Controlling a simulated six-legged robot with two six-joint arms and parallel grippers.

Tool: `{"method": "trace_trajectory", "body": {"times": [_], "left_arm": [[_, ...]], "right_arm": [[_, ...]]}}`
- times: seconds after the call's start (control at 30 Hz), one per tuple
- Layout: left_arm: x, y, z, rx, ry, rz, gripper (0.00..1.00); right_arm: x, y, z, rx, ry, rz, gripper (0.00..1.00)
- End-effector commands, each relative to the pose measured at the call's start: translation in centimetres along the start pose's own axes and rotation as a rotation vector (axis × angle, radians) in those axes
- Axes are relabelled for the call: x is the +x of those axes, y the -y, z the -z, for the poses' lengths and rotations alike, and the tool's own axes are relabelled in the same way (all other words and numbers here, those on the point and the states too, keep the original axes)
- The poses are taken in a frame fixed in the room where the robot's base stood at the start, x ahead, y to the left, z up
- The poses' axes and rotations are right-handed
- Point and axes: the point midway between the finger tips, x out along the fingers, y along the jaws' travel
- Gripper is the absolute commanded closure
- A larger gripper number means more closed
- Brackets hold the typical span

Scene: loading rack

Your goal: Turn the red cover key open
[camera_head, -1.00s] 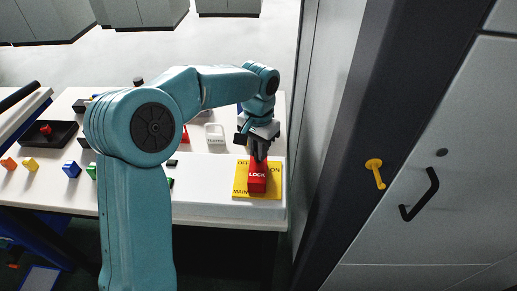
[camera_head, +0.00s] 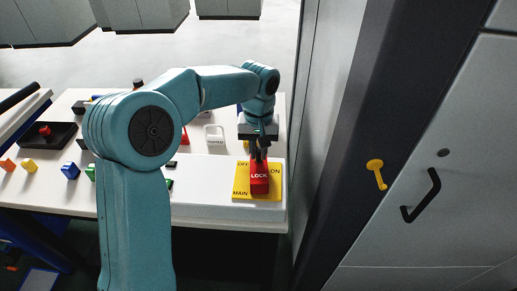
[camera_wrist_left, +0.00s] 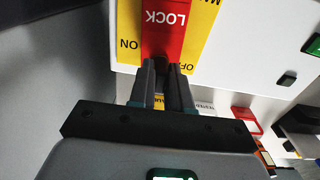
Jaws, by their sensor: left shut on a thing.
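The red cover key (camera_head: 259,182), marked LOCK, lies on a yellow plate (camera_head: 240,186) with the words OFF, ON and MAIN. The plate is on the right end of the white bench. My left gripper (camera_head: 259,155) comes down on the far end of the red key, with its fingers shut on it. In the left wrist view the red key (camera_wrist_left: 165,35) points away from the fingertips (camera_wrist_left: 167,75), between the ON and OFF words. The fingers hide the gripped part. My right gripper is not in view.
A grey wall panel stands close to the right of the plate. A white padlock-shaped piece (camera_head: 214,136) and several coloured blocks are on the bench at left.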

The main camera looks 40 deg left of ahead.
Motion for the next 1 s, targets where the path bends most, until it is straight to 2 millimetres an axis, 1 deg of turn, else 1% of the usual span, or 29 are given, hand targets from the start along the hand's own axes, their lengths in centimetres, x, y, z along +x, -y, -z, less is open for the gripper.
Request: {"method": "trace_trajectory", "body": {"times": [0.43, 0.47, 0.5, 0.53, 0.83, 0.93, 1.0], "left_arm": [[0.0, 0.0, 0.0, -0.006, 0.001, 0.000, 1.00], [0.0, 0.0, 0.0, -0.005, 0.001, 0.000, 0.76], [0.0, 0.0, 0.0, -0.005, 0.001, 0.000, 0.63], [0.0, 0.0, 0.0, -0.005, 0.001, 0.000, 0.61], [-0.1, 0.0, 0.0, -0.005, 0.001, 0.000, 0.61], [-1.1, -0.1, 0.1, -0.005, -0.002, -0.001, 0.61], [-2.3, -0.1, 0.1, -0.004, -0.003, -0.002, 0.61]], "right_arm": [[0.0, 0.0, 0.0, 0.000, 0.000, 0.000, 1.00], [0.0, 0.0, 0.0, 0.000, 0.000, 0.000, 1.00], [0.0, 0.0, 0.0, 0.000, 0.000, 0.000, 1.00], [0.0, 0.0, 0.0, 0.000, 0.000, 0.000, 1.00], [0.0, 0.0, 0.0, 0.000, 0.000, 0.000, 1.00], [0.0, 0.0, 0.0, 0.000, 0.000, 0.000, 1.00], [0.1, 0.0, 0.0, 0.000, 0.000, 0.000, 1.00]]}}
